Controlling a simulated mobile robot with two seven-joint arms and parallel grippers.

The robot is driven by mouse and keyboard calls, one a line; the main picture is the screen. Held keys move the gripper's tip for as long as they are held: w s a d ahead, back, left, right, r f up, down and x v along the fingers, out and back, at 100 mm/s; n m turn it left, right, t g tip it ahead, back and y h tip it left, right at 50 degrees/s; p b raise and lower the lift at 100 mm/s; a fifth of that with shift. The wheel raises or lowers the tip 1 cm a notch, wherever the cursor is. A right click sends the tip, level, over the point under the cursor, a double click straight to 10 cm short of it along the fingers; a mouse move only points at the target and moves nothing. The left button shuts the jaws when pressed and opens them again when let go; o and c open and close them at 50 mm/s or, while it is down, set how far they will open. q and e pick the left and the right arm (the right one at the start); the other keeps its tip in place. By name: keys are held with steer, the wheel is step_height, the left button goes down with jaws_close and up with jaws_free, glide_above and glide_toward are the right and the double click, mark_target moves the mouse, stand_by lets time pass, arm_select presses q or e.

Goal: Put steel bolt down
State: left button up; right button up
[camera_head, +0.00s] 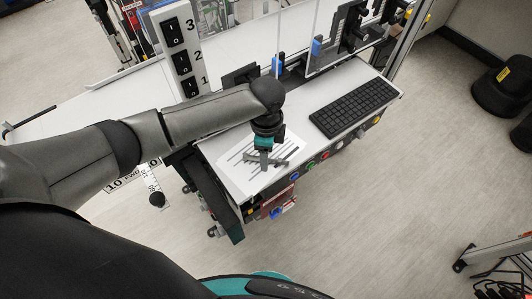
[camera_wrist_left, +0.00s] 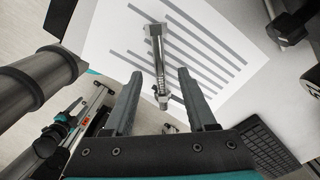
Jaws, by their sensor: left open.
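The steel bolt (camera_wrist_left: 155,50) shows in the left wrist view, over a white sheet with grey stripes (camera_wrist_left: 105,35). My left gripper (camera_wrist_left: 160,74) is open, with one finger on each side of the bolt's lower part and visible gaps between. In the head view my left gripper (camera_head: 266,162) points down over the striped sheet (camera_head: 289,143) on the desk; I cannot make out the bolt clearly there. My right gripper is not in view.
A black keyboard (camera_head: 352,107) lies on the white desk right of the sheet. Coloured buttons (camera_head: 325,154) line the desk's front edge. A panel with switches numbered 1 to 3 (camera_head: 178,45) stands behind my left arm. Monitors and clear panels stand at the back.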

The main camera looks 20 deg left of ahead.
arm_select(q)
step_height(320, 180, up, 12)
steer(key=p, duration=0.1)
steer(key=shift+f, duration=0.15)
